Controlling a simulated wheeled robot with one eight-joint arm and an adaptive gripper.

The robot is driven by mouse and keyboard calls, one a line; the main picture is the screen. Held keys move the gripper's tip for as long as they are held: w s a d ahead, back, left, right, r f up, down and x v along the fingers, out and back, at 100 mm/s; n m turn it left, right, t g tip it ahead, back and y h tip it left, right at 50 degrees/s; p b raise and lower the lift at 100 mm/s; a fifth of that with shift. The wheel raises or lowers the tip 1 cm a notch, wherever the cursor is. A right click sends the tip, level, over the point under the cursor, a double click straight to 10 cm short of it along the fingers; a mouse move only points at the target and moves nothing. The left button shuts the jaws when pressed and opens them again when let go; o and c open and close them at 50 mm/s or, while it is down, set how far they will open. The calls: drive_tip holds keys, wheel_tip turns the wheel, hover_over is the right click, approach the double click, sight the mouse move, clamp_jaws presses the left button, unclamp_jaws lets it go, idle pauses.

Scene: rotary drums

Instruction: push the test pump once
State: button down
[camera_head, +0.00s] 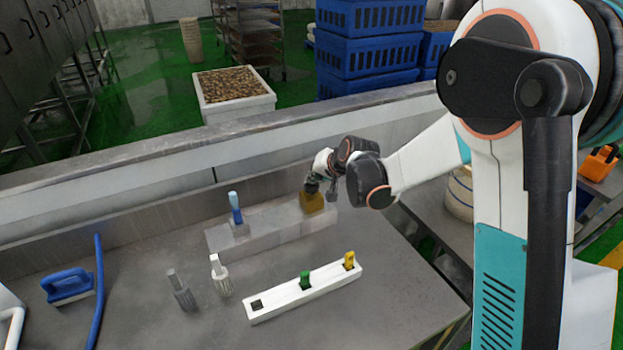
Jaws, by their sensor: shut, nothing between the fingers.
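My gripper (312,186) is shut, with its tips down at the top of a brown-yellow block (313,203) at the right end of a pale grey raised base (268,232). I cannot tell whether the tips touch the block. I cannot tell for sure which of these is the test pump. My wrist partly hides the area right of the block.
A white rack (282,306) holds a green piece (305,280) and a yellow piece (349,260). Two ribbed upright pieces, grey (182,292) and white-topped (220,280), stand left of it. A blue brush (68,286) and blue hose (99,290) lie left. A raised edge bounds the back.

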sight(316, 185)
drive_tip(key=shift+r+p, duration=0.95)
drive_tip(key=shift+r, duration=0.8)
drive_tip(key=shift+r, duration=0.1)
drive_tip(key=shift+r+p, duration=1.5)
drive_tip(key=shift+r, duration=0.95)
drive_tip(key=s+d+r+n+h+b, duration=0.1)
drive_tip(key=s+d+r+b, duration=0.2)
drive_tip(key=s, duration=0.7)
drive_tip(key=s+d+r+n+h+b, duration=0.1)
drive_tip(key=s+d+r+b, duration=0.15)
drive_tip(key=s+d, duration=0.45)
drive_tip(key=s+d+f+h+b, duration=0.1)
drive_tip(key=s+d+f, duration=0.1)
drive_tip(key=s, duration=0.8)
drive_tip(key=s+d+f+n+g+h+b, duration=0.1)
drive_tip(key=s+d+f+b, duration=0.1)
drive_tip(key=s, duration=0.9)
drive_tip(key=shift+f, duration=0.85)
